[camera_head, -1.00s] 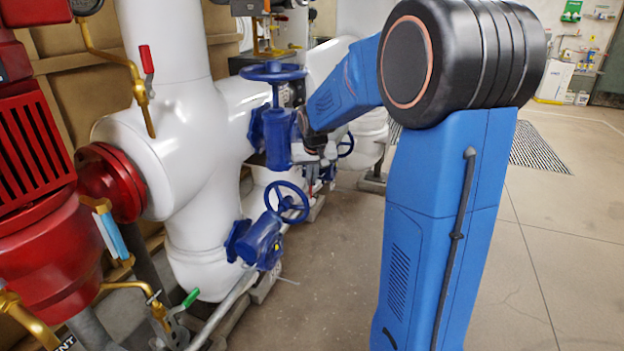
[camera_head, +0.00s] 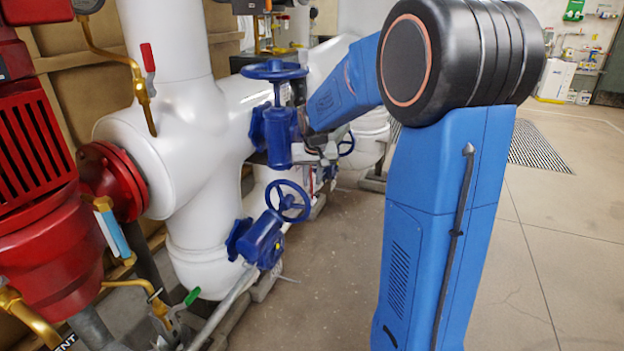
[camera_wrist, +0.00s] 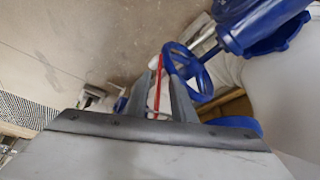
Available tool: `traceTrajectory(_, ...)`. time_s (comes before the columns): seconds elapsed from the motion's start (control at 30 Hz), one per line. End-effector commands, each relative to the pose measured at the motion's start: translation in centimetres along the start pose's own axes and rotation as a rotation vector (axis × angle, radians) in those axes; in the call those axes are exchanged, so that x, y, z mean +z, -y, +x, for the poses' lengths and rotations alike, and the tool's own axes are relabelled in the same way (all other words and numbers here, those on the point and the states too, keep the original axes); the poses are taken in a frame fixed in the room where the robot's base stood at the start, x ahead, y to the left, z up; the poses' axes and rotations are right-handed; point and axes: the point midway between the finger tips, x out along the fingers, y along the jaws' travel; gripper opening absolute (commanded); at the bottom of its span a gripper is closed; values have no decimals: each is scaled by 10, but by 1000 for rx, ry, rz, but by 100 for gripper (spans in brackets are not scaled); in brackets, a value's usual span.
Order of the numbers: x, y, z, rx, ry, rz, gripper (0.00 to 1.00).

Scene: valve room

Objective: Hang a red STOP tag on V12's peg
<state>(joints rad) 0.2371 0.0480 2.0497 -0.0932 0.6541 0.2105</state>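My gripper (camera_wrist: 157,72) shows in the wrist view as two grey fingers pointing away from the camera, with a gap between them. A thin red strip (camera_wrist: 157,80) lines up with this gap; it may be a tag seen edge-on, but I cannot tell whether the fingers grip it. A blue handwheel (camera_wrist: 190,68) is just right of the fingertips. In the head view, my gripper (camera_head: 326,162) is partly hidden behind the upper blue valve (camera_head: 279,135). A lower blue valve (camera_head: 262,242) carries a handwheel. No V12 label or peg can be made out.
White pipes (camera_head: 185,160) and a red pump (camera_head: 50,250) fill the left. Brass pipework (camera_head: 140,85) and a green-handled valve (camera_head: 190,298) stand close by. Bare floor (camera_head: 550,230) is open on the right, with a grating (camera_head: 540,150).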

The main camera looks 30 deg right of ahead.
Motion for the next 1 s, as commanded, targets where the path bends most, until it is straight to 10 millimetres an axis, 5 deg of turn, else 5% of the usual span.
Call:
traceTrajectory(0.47, 0, 0, -14, 0, -1, 0, 25)
traceTrajectory(1.0, 0, 0, -118, -1, -3, 1, 25)
